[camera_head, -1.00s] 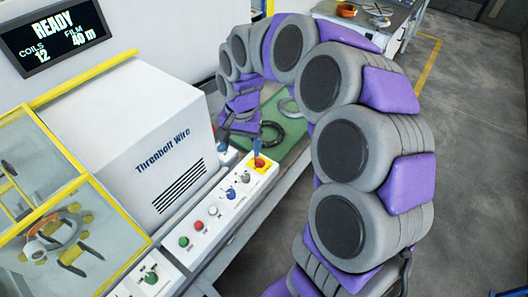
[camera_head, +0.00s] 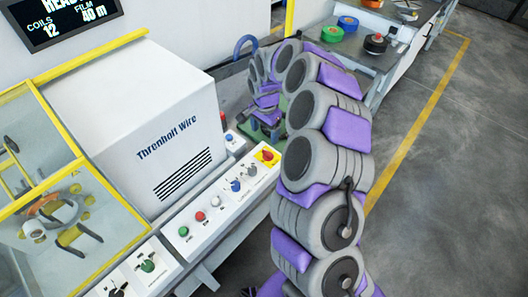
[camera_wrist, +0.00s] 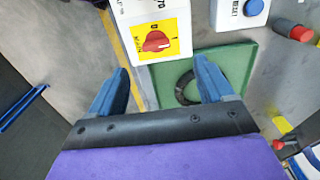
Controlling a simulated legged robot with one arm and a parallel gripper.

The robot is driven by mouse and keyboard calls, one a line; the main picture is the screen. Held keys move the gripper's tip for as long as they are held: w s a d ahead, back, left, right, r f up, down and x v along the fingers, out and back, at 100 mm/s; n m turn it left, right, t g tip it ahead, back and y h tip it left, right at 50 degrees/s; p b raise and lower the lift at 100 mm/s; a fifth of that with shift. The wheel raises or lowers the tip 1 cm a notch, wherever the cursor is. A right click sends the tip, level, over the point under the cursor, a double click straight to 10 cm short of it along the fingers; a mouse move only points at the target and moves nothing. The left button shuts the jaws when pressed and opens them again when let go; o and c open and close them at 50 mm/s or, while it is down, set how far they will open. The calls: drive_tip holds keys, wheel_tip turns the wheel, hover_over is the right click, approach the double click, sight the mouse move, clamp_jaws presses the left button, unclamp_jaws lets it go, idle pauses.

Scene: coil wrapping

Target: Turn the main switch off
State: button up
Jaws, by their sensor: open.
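The main switch is a red rotary knob (camera_head: 267,155) on a yellow plate, at the far end of the white control panel. In the wrist view the red knob (camera_wrist: 157,41) lies just beyond my fingertips, its bar roughly sideways, with a 0 mark above it and an I mark to its right. My gripper (camera_wrist: 162,68) is open, its two blue fingers apart with nothing between them and not touching the knob.
A blue reset button (camera_wrist: 254,8) sits beside the switch plate. A green tray (camera_wrist: 151,88) with a black ring (camera_wrist: 186,88) lies below the fingers. Green, red, white and blue controls line the panel (camera_head: 178,245). The white machine housing (camera_head: 150,110) stands left; open floor (camera_head: 460,200) lies right.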

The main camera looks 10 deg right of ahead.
sight(267, 152)
drive_tip(key=d+f, duration=0.1)
drive_tip(key=f, duration=0.1)
drive_tip(key=d+f, duration=0.1)
drive_tip(key=f, duration=0.1)
drive_tip(key=f+b, duration=0.1)
drive_tip(key=f, duration=0.2)
drive_tip(key=shift+s+d+f, duration=0.1)
drive_tip(key=shift+d, duration=0.3)
drive_tip(key=a+f, duration=0.1)
drive_tip(key=f, duration=0.1)
drive_tip(key=a+f+b, duration=0.1)
drive_tip(key=shift+a+f, duration=0.3)
drive_tip(key=shift+f, duration=0.25)
drive_tip(key=shift+d, duration=1.15)
drive_tip(key=shift+c, duration=0.6)
drive_tip(key=shift+a, duration=0.85)
drive_tip(key=c, duration=0.6)
drive_tip(key=shift+d, duration=0.3)
drive_tip(key=c, duration=0.3)
